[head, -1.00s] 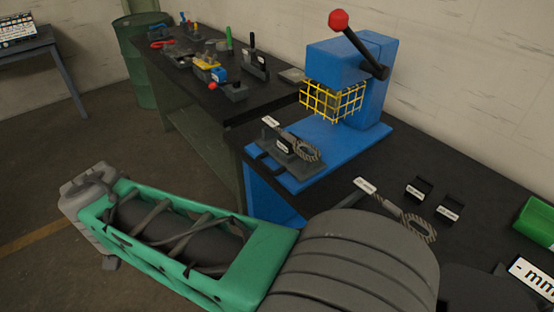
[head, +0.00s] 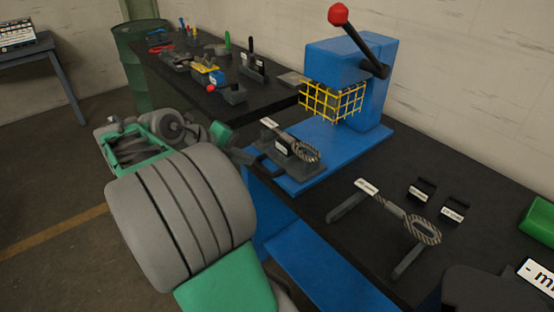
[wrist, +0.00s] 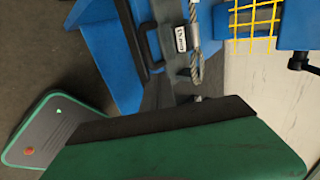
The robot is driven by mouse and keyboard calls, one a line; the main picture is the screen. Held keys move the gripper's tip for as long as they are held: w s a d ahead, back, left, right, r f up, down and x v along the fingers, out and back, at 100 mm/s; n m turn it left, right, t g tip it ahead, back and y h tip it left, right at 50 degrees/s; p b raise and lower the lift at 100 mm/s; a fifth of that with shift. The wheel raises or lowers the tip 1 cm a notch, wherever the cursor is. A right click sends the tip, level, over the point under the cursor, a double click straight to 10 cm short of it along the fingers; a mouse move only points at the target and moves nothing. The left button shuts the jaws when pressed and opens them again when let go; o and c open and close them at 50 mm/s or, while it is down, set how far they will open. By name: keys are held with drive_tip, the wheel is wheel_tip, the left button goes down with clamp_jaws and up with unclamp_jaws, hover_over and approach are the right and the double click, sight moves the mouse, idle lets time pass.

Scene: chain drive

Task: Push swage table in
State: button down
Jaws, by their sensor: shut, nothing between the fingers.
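The swage table (head: 303,168) is a dark grey sliding plate on the blue base of the press (head: 345,75). It carries a labelled fitting with a wire rope loop (head: 305,151). In the wrist view the table (wrist: 178,68) shows its black handle (wrist: 152,38) and part of the rope (wrist: 196,65). My gripper (head: 246,157) is shut and empty at the table's front left end, near the handle. It also fills the lower wrist view (wrist: 175,117) as a dark pad on green. I cannot tell whether it touches the table.
A yellow mesh guard (head: 333,101) hangs behind the table under the press head. A red-knobbed lever (head: 339,15) rises above. Another rope loop (head: 422,229) lies on a stand to the right, near two small labelled holders (head: 421,190). A second bench (head: 200,97) holds tools at the back left.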

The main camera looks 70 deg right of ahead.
sight(285, 162)
drive_tip(key=x, duration=0.3)
drive_tip(key=r+p+x, duration=0.1)
drive_tip(key=x, duration=0.3)
drive_tip(key=s+d+x, duration=0.1)
drive_tip(key=x, duration=0.3)
drive_tip(key=shift+r+p, duration=0.3)
drive_tip(key=shift+p, duration=0.05)
drive_tip(key=shift+s+d+f, duration=0.1)
drive_tip(key=shift+s+d, duration=0.05)
drive_tip(key=shift+d, duration=0.45)
drive_tip(key=shift+d, duration=0.1)
